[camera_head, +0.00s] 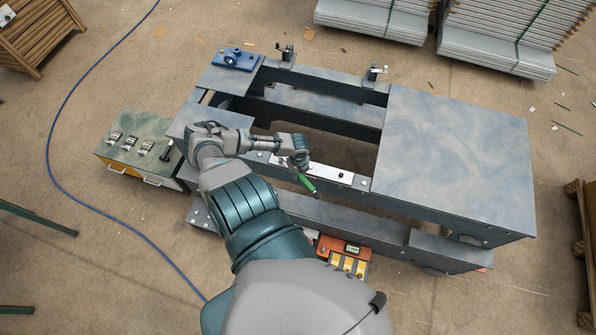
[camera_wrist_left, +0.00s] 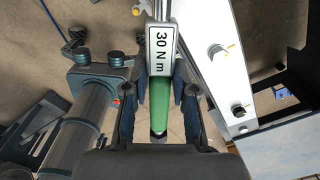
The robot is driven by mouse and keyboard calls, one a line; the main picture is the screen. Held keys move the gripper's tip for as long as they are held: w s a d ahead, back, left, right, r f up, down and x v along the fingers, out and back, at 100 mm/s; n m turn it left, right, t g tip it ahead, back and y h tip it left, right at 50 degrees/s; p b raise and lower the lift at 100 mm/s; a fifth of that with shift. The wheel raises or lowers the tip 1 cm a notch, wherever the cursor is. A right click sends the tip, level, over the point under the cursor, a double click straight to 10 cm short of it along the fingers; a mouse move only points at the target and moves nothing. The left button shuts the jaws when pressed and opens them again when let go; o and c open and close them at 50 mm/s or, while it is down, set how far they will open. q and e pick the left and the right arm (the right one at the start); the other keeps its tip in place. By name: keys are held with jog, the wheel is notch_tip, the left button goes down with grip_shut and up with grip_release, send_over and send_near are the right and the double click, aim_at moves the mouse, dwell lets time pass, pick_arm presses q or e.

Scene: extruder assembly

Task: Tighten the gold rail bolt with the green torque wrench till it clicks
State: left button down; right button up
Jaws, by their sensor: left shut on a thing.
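The green torque wrench (camera_head: 308,184) is in my left gripper (camera_head: 296,164), over the front beam of the grey machine frame. In the left wrist view my left gripper (camera_wrist_left: 160,78) is shut around the wrench (camera_wrist_left: 160,105). Its green handle lies between the fingers, and a white label reads "30 N m". The wrench head lies beyond the top of that view. A pale rail (camera_head: 332,175) lies on the front beam; it also shows in the left wrist view (camera_wrist_left: 224,75), with dark bolts and small yellow marks. My right gripper is out of view.
A blue device (camera_head: 236,59) sits on the frame's back left corner. A green-topped cabinet (camera_head: 115,150) with several metal tools stands at the left. An orange box (camera_head: 343,252) with a display is at the front. A blue cable (camera_head: 62,105) crosses the floor.

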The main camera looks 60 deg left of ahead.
pick_arm(q)
jog(key=shift+a+r, duration=0.1)
jog(key=shift+r, duration=0.35)
dwell(0.3)
jog(key=shift+r, duration=0.3)
jog(key=shift+r, duration=2.5)
jog(key=shift+w, duration=0.1)
